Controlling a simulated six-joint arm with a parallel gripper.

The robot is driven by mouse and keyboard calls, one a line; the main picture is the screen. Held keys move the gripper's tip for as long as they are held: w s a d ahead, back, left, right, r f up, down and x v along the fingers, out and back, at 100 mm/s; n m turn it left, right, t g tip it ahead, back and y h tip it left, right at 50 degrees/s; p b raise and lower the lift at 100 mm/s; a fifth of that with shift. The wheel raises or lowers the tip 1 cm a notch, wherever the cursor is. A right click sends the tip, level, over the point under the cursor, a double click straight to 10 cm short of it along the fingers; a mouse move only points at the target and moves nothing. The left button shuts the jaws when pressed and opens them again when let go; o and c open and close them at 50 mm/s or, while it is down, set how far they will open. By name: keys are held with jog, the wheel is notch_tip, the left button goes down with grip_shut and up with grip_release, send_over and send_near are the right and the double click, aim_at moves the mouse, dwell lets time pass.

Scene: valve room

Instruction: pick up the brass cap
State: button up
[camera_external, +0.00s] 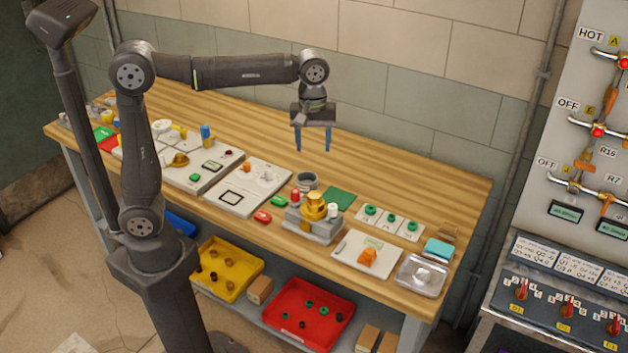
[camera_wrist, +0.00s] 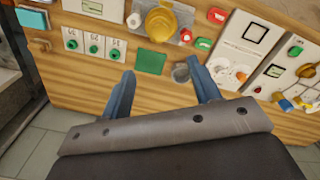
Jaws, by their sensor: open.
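A stepped, brass-coloured cap (camera_external: 315,204) sits on a grey block (camera_external: 311,227) near the bench's front edge. The wrist view shows the brass cap (camera_wrist: 160,22) at the top, beyond my fingertips. My gripper (camera_external: 312,148) is open and empty, pointing down above the back of the bench, behind and well above the cap. Its two blue fingers (camera_wrist: 163,72) are spread apart in the wrist view.
A grey cup (camera_external: 306,180) stands just behind the block. A small white cylinder (camera_external: 333,210) is close beside the cap. A green square (camera_external: 339,198) and white cards with green rings (camera_external: 390,221) lie to the right. The bench strip along the wall is clear.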

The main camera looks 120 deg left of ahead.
aim_at(315, 195)
notch_tip(315, 195, down, 14)
jog(key=m, duration=0.5)
jog(key=shift+w+d+f+m, duration=0.1)
jog(key=shift+d+f+m, duration=0.05)
jog(key=shift+m, duration=0.15)
jog(key=f, duration=0.3)
jog(key=a+f, duration=0.1)
jog(key=f, duration=0.1)
jog(key=c, duration=0.9)
jog(key=shift+o, duration=0.2)
